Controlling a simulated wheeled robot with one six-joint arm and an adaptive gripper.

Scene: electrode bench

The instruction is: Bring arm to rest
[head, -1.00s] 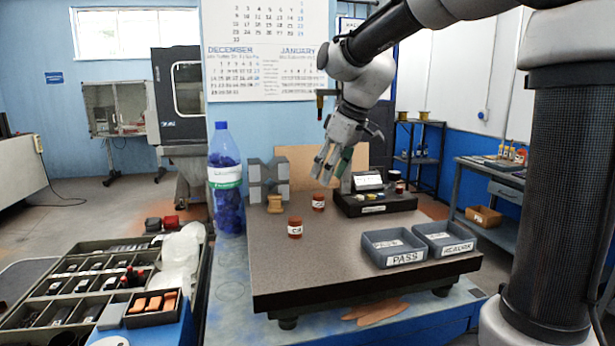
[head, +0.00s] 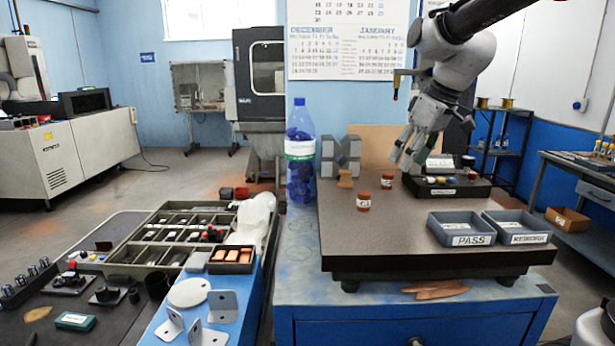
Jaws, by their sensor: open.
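My gripper (head: 408,158) hangs open and empty above the back right of the dark stone plate (head: 345,232), pointing down. It is in front of a black box (head: 470,187) with a small display and coloured parts, and overlaps it in the picture. I cannot tell the exact height of the fingertips above the plate.
Grey trays marked PASS (head: 461,240) and apparently REWORK (head: 516,238) sit at the plate's front right. A bottle (head: 301,150) and grey block (head: 341,157) stand at the back left. A compartment tray (head: 185,232) and metal brackets (head: 222,305) lie left. The plate's front middle is clear.

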